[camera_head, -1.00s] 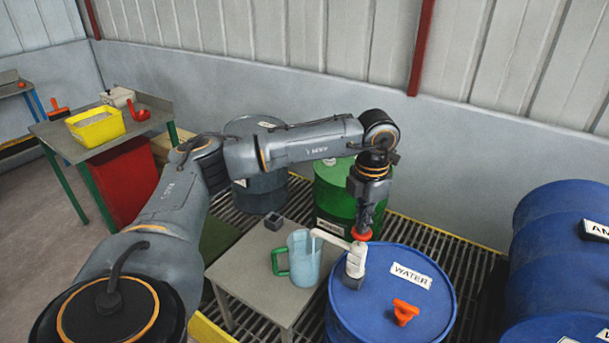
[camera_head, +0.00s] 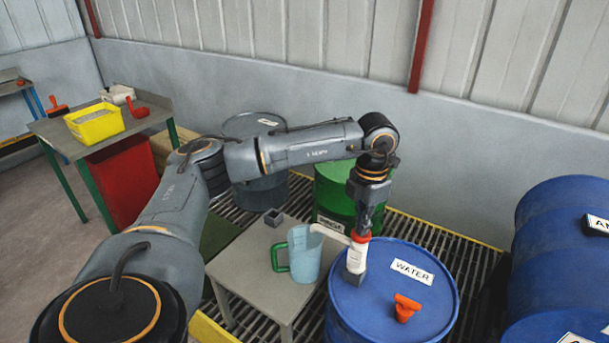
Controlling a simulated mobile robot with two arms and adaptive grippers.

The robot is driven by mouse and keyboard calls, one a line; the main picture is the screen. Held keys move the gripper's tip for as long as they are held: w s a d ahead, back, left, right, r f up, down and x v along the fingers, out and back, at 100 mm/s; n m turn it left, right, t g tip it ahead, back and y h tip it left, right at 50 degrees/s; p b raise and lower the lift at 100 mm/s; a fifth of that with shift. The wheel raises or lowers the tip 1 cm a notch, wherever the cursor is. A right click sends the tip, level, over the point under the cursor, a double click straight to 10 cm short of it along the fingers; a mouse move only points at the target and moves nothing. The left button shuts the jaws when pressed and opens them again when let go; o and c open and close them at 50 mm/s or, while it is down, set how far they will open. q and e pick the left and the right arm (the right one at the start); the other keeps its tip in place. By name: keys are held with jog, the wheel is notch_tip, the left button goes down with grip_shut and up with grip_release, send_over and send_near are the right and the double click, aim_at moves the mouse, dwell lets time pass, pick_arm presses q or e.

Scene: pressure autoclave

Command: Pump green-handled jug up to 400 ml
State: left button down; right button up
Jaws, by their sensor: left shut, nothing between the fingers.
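The green-handled jug (camera_head: 305,255) stands upright on a small grey table, its green handle to the left. It is translucent light blue; its scale and fill level are too small to read. A white pump (camera_head: 356,261) stands on the blue WATER drum (camera_head: 345,297), with its spout reaching left over the jug's mouth. The pump's red top (camera_head: 361,238) sits low, close to the white body. My left gripper (camera_head: 362,229) is shut and empty, pointing down at the red top and seemingly touching it. My right gripper is out of view.
An orange object (camera_head: 406,308) lies on the WATER drum. A small dark square holder (camera_head: 273,217) sits on the grey table (camera_head: 244,270). A green drum (camera_head: 333,195) and a dark drum (camera_head: 260,194) stand behind. More blue drums (camera_head: 562,250) are at right.

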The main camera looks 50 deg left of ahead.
pick_arm(q)
jog(key=shift+r+p, duration=1.4)
jog(key=shift+r, duration=0.8)
jog(key=shift+f, duration=0.2)
jog(key=shift+f+b, duration=1.8)
jog(key=shift+f, duration=0.45)
jog(key=shift+r+p, duration=1.6)
jog(key=shift+r, duration=0.9)
jog(key=shift+f, duration=0.15)
